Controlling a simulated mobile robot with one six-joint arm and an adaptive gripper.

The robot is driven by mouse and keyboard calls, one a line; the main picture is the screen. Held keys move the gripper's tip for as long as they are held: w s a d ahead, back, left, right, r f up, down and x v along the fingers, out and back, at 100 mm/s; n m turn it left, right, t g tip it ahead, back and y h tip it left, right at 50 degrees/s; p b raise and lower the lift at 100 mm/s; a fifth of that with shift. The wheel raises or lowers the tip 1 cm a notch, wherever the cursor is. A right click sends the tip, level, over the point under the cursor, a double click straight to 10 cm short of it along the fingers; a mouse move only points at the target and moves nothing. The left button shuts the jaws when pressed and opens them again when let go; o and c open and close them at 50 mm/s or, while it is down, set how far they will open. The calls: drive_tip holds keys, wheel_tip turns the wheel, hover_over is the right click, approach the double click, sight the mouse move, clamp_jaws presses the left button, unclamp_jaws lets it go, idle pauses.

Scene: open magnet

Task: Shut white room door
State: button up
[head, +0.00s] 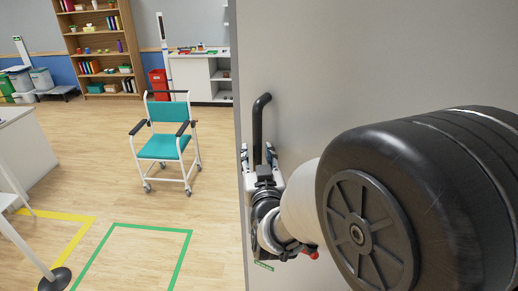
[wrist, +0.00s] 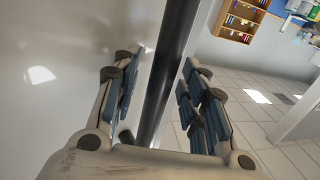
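The white room door (head: 370,60) fills the right half of the head view, its edge running down near the middle. It stands open beside the room. Its black bar handle (head: 257,130) is upright with a bent top. My gripper (head: 264,168) is at the lower part of the handle. In the wrist view the handle (wrist: 172,60) runs between the two fingers of my gripper (wrist: 160,100), and the door surface (wrist: 60,60) is on the left. The fingers are apart, around the handle, with gaps showing. The door's hinge and frame are not in view.
A teal wheeled chair (head: 166,143) stands on the wooden floor left of the door. A bookshelf (head: 100,45) and a white cabinet (head: 198,76) are at the back. A white desk (head: 22,150) and a post base (head: 55,280) are at left. Floor near the door edge is clear.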

clamp_jaws()
idle(0.4)
idle(0.5)
